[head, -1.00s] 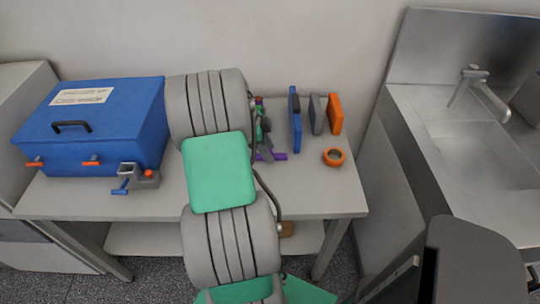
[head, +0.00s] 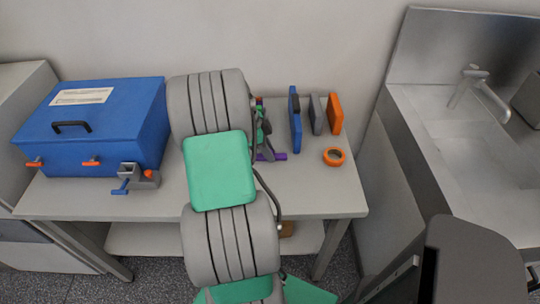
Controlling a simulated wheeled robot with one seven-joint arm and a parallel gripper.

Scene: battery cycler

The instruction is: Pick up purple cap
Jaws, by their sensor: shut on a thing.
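The purple cap (head: 279,157) shows as a small purple piece low on the table, right beside my arm. My gripper (head: 267,151) is at the cap, its fingers pointing down and mostly hidden behind my own arm. It is shut on the purple cap. Most of the cap is hidden, and I cannot tell whether it is clear of the tabletop.
A blue box (head: 90,130) with a black handle and a small grey clamp (head: 138,177) stand left. Blue (head: 295,122), grey (head: 317,115) and orange (head: 335,113) upright plates stand right. An orange ring (head: 334,157) lies before them. The table front (head: 310,195) is clear.

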